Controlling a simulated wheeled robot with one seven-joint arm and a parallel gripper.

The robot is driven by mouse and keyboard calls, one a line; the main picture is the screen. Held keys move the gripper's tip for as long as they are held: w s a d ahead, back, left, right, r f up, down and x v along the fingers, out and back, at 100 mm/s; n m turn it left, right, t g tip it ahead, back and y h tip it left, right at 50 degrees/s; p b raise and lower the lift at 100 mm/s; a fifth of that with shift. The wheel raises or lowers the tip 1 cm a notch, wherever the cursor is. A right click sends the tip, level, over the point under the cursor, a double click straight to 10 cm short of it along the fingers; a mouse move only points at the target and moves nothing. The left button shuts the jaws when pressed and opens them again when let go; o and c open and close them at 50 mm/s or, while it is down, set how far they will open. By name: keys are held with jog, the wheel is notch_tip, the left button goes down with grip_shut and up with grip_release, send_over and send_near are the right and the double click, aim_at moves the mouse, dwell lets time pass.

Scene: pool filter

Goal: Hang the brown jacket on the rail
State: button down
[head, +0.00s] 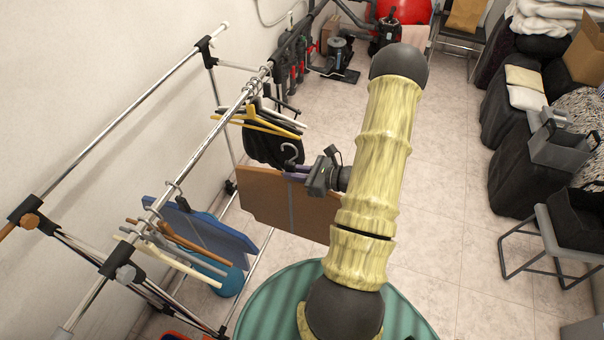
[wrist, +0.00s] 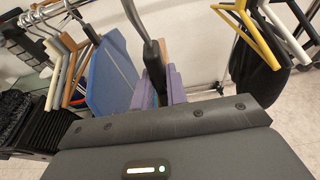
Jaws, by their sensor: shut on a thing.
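The brown jacket (head: 262,197) hangs as a flat brown panel below a purple hanger (head: 297,169) with a grey hook (head: 290,153). My gripper (head: 316,178) is shut on this hanger, at the jacket's upper right in the head view. The hook stands apart from the chrome rail (head: 218,128), to its right, in the gap between two groups of hangers. Part of the jacket is hidden behind my arm. In the wrist view the purple hanger (wrist: 176,84) shows just beyond my gripper, beside a dark upright finger.
A blue garment (head: 205,228) and several wooden and white hangers (head: 175,250) hang on the near rail. Yellow and white hangers with a black garment (head: 272,148) hang farther along. A green ribbed surface (head: 285,285) lies below my arm.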

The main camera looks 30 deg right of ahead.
jog(key=shift+w+a+p, duration=0.3)
jog(key=shift+w+a, duration=1.6)
jog(key=shift+w, duration=0.7)
jog(key=shift+w+a+p, duration=0.25)
jog(key=shift+w+a, duration=1.6)
jog(key=shift+w, duration=0.7)
jog(key=shift+w+a+p, duration=0.3)
jog(key=shift+w+a, duration=1.6)
jog(key=shift+w, duration=0.7)
jog(key=shift+w+a+b, duration=0.45)
jog(key=shift+w+a, duration=0.35)
jog(key=shift+w, duration=0.35)
jog(key=shift+s, duration=0.1)
jog(key=shift+w+a+b, duration=0.25)
jog(key=shift+w+b, duration=0.15)
jog(key=shift+b, duration=0.15)
jog(key=shift+w+a+f+b, duration=0.2)
jog(key=shift+w+f+b, duration=0.1)
jog(key=shift+f+b, duration=0.5)
jog(key=shift+w+a+f+b, duration=0.25)
jog(key=shift+f+b, duration=0.3)
jog(key=shift+b, duration=0.3)
jog(key=shift+s+d+f+b, duration=0.15)
jog(key=shift+f+b, duration=0.2)
jog(key=shift+b, duration=0.1)
jog(key=c, duration=1.3)
grip_release()
